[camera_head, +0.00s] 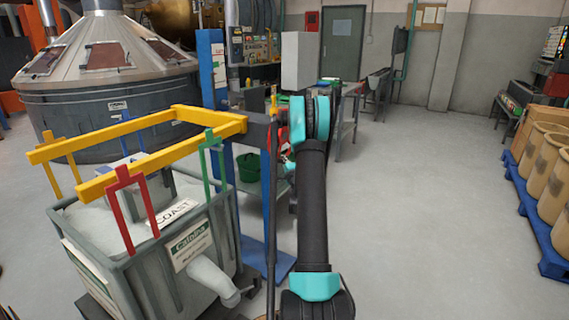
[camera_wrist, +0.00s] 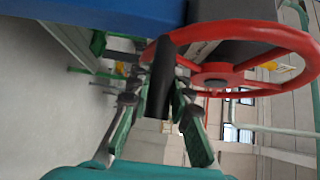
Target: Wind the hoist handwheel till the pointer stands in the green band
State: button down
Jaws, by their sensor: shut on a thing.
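The red handwheel (camera_wrist: 285,38) fills the upper right of the wrist view, with red spokes meeting at a hub (camera_wrist: 215,73). A black handle (camera_wrist: 163,78) stands out from the left part of its rim. My gripper (camera_wrist: 158,97) has its fingers on both sides of this handle and is shut on it. In the head view my own arm covers the gripper and most of the wheel. I cannot make out the pointer or the green band in either view.
A yellow lifting frame (camera_head: 165,158) with coloured hangers stands over a grey bin (camera_head: 155,270) at the left. A blue post (camera_head: 213,100) rises behind it. Tan drums (camera_head: 548,165) stand on a blue pallet (camera_head: 531,205) at the right. The floor between is clear.

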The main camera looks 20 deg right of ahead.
jog(key=shift+d+f, duration=0.1)
jog(key=shift+f, duration=0.2)
